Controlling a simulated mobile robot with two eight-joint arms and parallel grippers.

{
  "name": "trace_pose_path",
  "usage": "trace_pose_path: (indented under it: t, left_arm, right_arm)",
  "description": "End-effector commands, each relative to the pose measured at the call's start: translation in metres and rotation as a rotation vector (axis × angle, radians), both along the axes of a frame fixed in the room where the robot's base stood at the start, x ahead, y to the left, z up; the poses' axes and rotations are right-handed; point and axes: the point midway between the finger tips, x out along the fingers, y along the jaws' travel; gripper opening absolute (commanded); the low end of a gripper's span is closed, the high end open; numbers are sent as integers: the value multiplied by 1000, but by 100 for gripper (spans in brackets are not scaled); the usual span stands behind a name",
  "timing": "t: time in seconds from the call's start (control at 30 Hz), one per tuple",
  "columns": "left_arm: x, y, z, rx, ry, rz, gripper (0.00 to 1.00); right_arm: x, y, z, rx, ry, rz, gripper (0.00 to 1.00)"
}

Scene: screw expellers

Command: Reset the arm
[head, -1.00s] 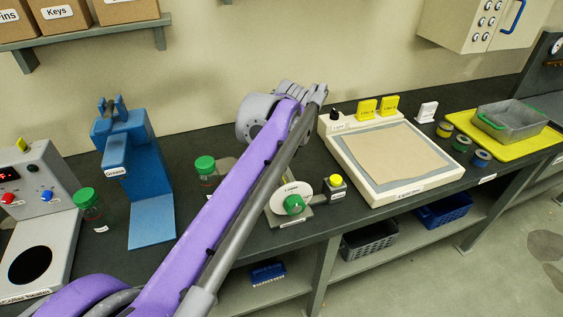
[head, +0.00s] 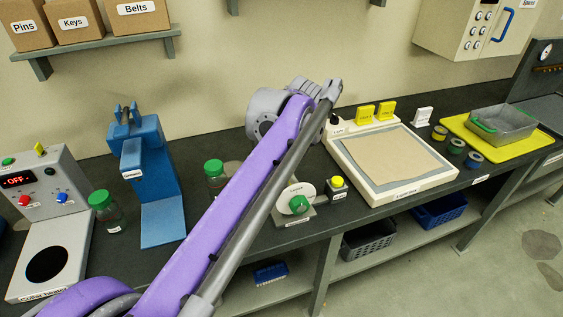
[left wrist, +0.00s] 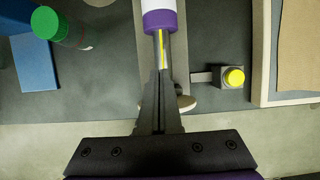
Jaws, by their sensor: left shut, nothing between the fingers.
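My left arm (head: 235,210) comes in from the lower left of the head view and reaches up over the bench. Its gripper is hidden there behind the arm links. In the left wrist view my left gripper (left wrist: 161,75) is shut with nothing between its fingers. It hangs over the bench front, between a green-lidded jar (left wrist: 62,25) and a yellow button (left wrist: 234,77). A white and purple piece lies beyond the fingertips; I cannot tell what it is. My right gripper is not in view.
A blue press-like stand (head: 150,185), a collar heater (head: 50,215), and two green-lidded jars, one at left (head: 103,208), stand left. A light box (head: 345,165), tape rolls and a yellow mat (head: 535,140) with a metal tray lie right. A shelf with boxes (head: 135,15) hangs above.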

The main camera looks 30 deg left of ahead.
Motion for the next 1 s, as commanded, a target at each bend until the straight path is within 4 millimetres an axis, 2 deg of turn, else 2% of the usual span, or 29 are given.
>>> trace_pose_path:
  t: [0.03, 0.1, 0.3, 0.57, 0.67, 0.77, 1.0]
  left_arm:
    - [-3, -4, 12, 0, 0, -1, 0]
    - [-6, -8, 25, 0, 0, -1, 0]
    - [-13, -15, 48, -1, 0, 0, 0]
    - [-15, -17, 53, -4, -1, 5, 0]
    - [-20, -19, 51, -28, -27, 63, 0]
    - [-34, -26, 45, -95, -87, 216, 0]
    - [-93, -52, 6, -379, -287, 825, 0]
  right_arm:
    - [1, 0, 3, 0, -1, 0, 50]
    - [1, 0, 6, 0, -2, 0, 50]
    - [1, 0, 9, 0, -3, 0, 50]
    - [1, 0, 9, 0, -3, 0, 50]
    - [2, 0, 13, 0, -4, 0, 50]
    - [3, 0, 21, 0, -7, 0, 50]
    - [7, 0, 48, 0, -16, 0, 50]
